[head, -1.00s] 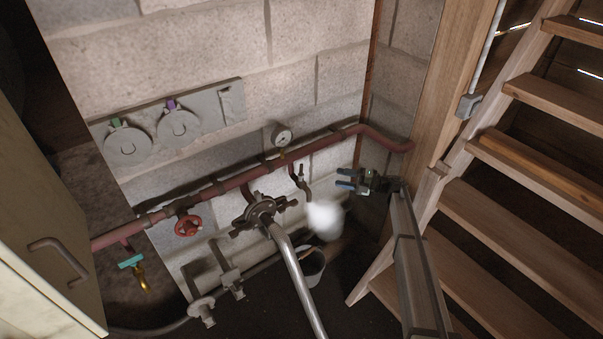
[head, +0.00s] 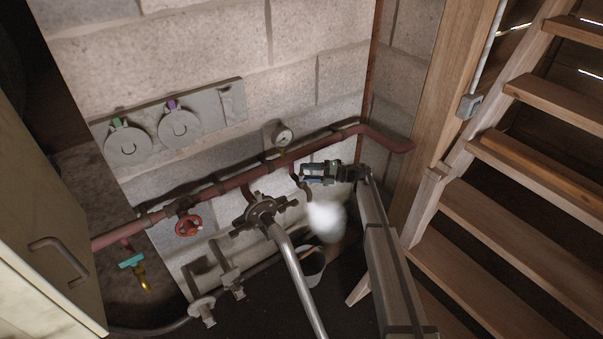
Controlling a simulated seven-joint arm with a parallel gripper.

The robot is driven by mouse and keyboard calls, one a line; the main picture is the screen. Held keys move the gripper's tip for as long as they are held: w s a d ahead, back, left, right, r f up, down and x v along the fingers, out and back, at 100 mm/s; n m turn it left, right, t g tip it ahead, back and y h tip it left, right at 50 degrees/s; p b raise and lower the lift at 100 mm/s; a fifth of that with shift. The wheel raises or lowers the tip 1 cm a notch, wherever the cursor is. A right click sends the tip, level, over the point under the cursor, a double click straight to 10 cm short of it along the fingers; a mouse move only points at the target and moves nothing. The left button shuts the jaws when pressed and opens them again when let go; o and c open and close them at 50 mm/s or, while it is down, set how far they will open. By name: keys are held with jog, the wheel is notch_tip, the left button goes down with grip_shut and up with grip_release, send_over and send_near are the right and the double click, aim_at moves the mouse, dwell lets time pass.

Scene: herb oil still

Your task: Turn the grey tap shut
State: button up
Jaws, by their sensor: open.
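The grey tap (head: 306,192) hangs from the red pipe to the right of the gauge. White steam (head: 326,218) billows below its downturned spout. The fingers overlap the upper part of the tap in the head view, so the handle is mostly hidden. I cannot tell whether the fingers touch it or stand around it.
The red pipe (head: 235,181) runs along the block wall, with a gauge (head: 282,136), a red handwheel (head: 188,226) and a teal-handled tap (head: 131,262). A bucket (head: 312,266) stands below. A silver pipe (head: 297,277) rises left of my arm; wooden stairs (head: 500,235) stand right.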

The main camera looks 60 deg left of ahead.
jog(key=shift+x, duration=1.45)
jog(key=shift+c, duration=0.2)
